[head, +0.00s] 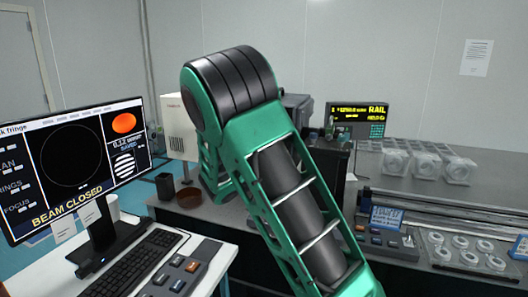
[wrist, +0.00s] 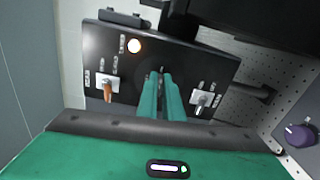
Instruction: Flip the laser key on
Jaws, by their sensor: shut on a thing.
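A black control panel (wrist: 210,62) fills the upper middle of the wrist view, tilted in the picture. It has a lit orange-white lamp (wrist: 134,46), a left switch with a copper-coloured lever (wrist: 107,91) and a right switch with a pale lever (wrist: 203,99). My gripper (wrist: 161,76) reaches the panel's middle, between the two switches. Its green fingers are close together and shut on the laser key, which they almost wholly hide. I cannot tell the key's angle. In the head view my arm blocks the gripper and the panel.
A monitor (head: 75,158) at the left reads "BEAM CLOSED". A keyboard (head: 133,263) and a button box (head: 180,276) lie before it. A yellow-lettered display (head: 357,112) stands behind my arm. Clear mounts and lens trays (head: 462,250) occupy the right bench. A purple knob (wrist: 298,134) sits right of the panel.

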